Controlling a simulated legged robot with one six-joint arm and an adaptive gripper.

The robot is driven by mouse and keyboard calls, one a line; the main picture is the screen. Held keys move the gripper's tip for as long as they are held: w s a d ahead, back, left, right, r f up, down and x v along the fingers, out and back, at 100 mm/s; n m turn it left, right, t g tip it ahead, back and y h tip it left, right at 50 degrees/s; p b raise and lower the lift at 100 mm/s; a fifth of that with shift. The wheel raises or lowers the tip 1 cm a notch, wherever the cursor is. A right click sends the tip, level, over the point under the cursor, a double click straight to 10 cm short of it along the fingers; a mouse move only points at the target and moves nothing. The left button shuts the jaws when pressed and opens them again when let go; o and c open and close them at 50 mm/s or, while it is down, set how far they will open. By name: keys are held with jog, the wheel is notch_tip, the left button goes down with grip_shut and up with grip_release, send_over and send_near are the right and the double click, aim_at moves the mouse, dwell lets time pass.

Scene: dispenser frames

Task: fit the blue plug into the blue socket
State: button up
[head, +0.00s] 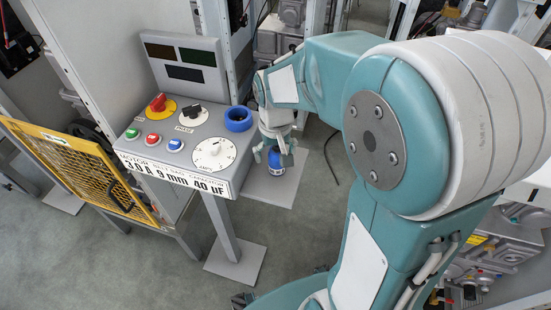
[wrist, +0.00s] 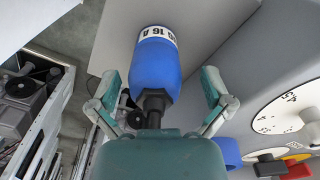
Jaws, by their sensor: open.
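The blue plug (wrist: 155,68) has a white band with black lettering at its far end and a black neck towards my palm. In the head view the blue plug (head: 275,162) shows below my wrist, partly covered by the fingers. My gripper (head: 272,156) is open. In the wrist view its fingers (wrist: 160,80) stand apart on either side of the plug, with a visible gap at each side. The blue socket (head: 238,119) is a round blue ring on the panel's right side. Its edge shows at the lower right of the wrist view (wrist: 228,151).
The grey panel (head: 205,128) carries a red knob, a black knob, several push buttons and a white dial (head: 214,153). A yellow mesh guard (head: 80,168) stands left. A pale plate (head: 270,190) lies below the plug. Machine racks stand behind.

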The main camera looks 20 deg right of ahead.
jog(key=shift+d, duration=0.2)
jog(key=c, duration=1.3)
jog(key=shift+r, duration=0.6)
notch_tip(320, 180, up, 2)
jog(key=shift+s+r, duration=0.15)
jog(key=shift+r, duration=0.1)
jog(key=s+d+r, duration=0.2)
jog(key=s+r, duration=0.1)
jog(key=s, duration=0.1)
jog(key=s+d+r, duration=0.1)
jog(key=s+r, duration=0.2)
jog(key=s, duration=0.1)
jog(key=s+d+r, duration=0.2)
jog(key=s+r, duration=0.1)
jog(key=s, duration=0.1)
jog(key=shift+s+d+r, duration=0.2)
jog(key=shift+s+d, duration=0.1)
